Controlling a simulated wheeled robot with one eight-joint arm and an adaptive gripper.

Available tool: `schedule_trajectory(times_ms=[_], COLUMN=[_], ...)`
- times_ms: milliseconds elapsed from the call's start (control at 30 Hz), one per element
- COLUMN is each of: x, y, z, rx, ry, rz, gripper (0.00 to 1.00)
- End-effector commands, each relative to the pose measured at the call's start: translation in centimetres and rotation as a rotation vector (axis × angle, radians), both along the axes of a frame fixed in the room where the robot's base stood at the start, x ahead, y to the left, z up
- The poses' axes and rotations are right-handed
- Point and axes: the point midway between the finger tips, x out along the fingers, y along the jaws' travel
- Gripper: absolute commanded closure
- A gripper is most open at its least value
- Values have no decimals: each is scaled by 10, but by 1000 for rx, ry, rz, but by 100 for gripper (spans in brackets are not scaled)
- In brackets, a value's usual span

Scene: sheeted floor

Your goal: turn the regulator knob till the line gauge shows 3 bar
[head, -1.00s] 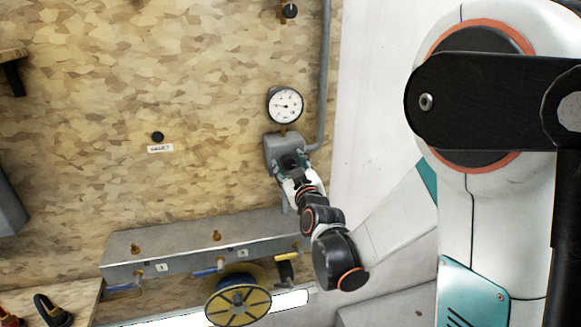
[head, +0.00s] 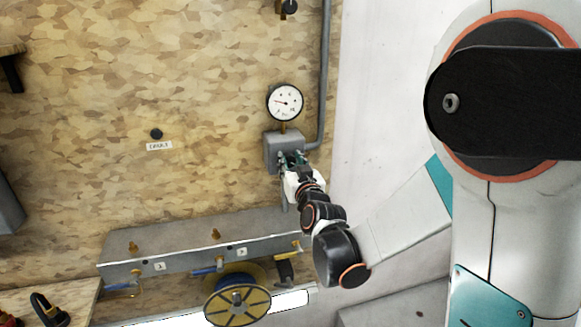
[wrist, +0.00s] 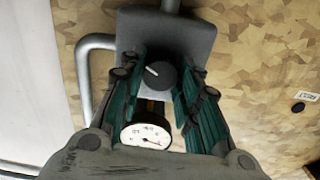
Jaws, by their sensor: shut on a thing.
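The round white line gauge (head: 285,102) is on the wooden wall above the grey regulator body (head: 271,150). Its thin needle points to the left and slightly up in the head view; the numerals are too small to read. In the wrist view the gauge (wrist: 146,138) appears upside down, with its needle toward the lower right. The dark regulator knob (wrist: 158,75), with a pale pointer line, sits between the green fingers of my gripper (wrist: 157,88). My gripper is shut on the knob. In the head view my gripper (head: 293,163) hides the knob.
A grey pipe (head: 324,85) runs up right of the gauge, near the white wall (head: 375,90). A grey manifold rail (head: 190,248) with several valves and a yellow reel (head: 237,300) lie below. A black knob (head: 156,134) with a label is at left.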

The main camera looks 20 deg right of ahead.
Motion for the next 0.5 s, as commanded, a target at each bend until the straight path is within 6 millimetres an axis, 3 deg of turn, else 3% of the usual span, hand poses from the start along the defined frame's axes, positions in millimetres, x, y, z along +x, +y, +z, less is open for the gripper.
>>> schedule_trajectory(times_ms=[133, 433, 467, 500], x=[0, 0, 0, 0], y=[0, 0, 0, 0], z=[-1, 0, 0, 0], rx=[83, 95, 95, 95], ry=[1, 1, 1, 1], rz=[0, 0, 0, 0], gripper=[93, 93, 67, 58])
